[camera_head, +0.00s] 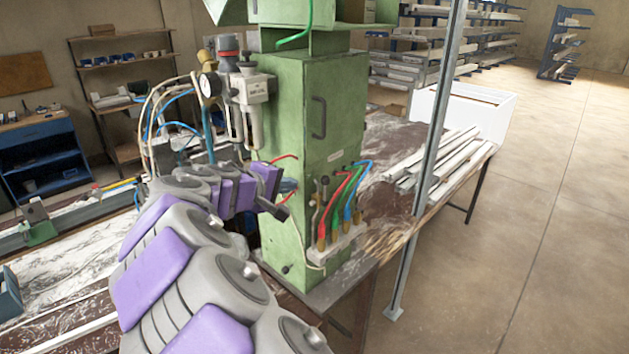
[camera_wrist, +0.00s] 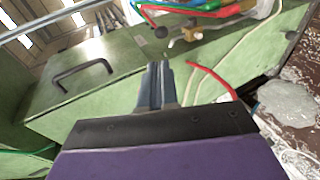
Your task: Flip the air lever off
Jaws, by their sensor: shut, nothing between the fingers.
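A small lever with a black ball knob (camera_head: 325,181) stands on the side of the green cabinet (camera_head: 288,100), left of the coloured hoses. The black knob also shows in the wrist view (camera_wrist: 161,32), beside a brass fitting (camera_wrist: 186,37). It looks like the air lever, but I cannot tell its setting. My gripper (camera_head: 290,186) is close to the cabinet, left of the knob and apart from it, partly hidden by my arm. In the wrist view its blue-grey fingers (camera_wrist: 155,70) are together, empty, and point toward the knob with a gap between.
Red, green and blue hoses (camera_head: 346,198) run into a manifold (camera_head: 336,246) right of the lever. A cabinet handle (camera_head: 319,117) is above. A regulator with a gauge (camera_head: 210,85) and loose tubes is on the left. A metal post (camera_head: 432,150) stands to the right.

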